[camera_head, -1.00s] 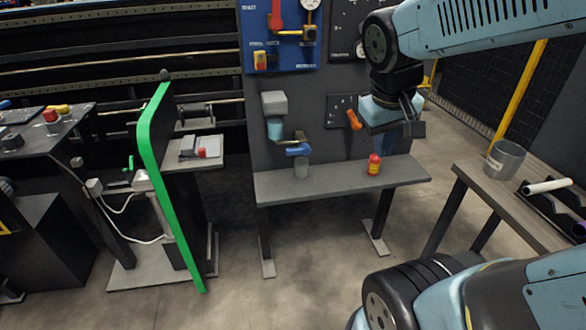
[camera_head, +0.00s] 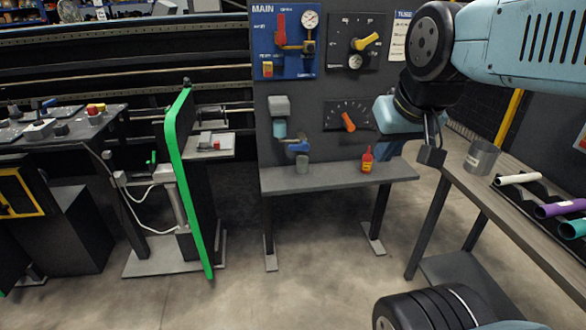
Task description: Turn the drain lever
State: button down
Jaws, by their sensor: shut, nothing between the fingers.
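A blue lever (camera_head: 299,147), which looks like the drain lever, sits on a small brass valve under a grey housing with a teal bowl (camera_head: 280,128), at the left of the grey panel. It lies roughly level. A small clear cup (camera_head: 302,165) stands on the shelf below it. My gripper (camera_head: 431,157) is well to the right of the lever, past the panel's right edge, and touches nothing I can see. Its dark fingers point down and look closed and empty. My arm hides part of the panel's right side.
The shelf (camera_head: 330,180) also carries a red bottle (camera_head: 367,161). An orange lever (camera_head: 348,122) with a dial plate is on the panel between valve and gripper. A side table (camera_head: 515,215) with a metal cup (camera_head: 481,158) stands right. A green-edged guard (camera_head: 178,165) stands left.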

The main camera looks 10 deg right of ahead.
aim_at(305, 145)
jog(key=k, duration=0.4)
jog(key=z, duration=0.95)
jog(key=i, duration=1.45)
jog(key=u, duration=1.6)
jog(key=i, duration=0.55)
jog(key=z, duration=0.15)
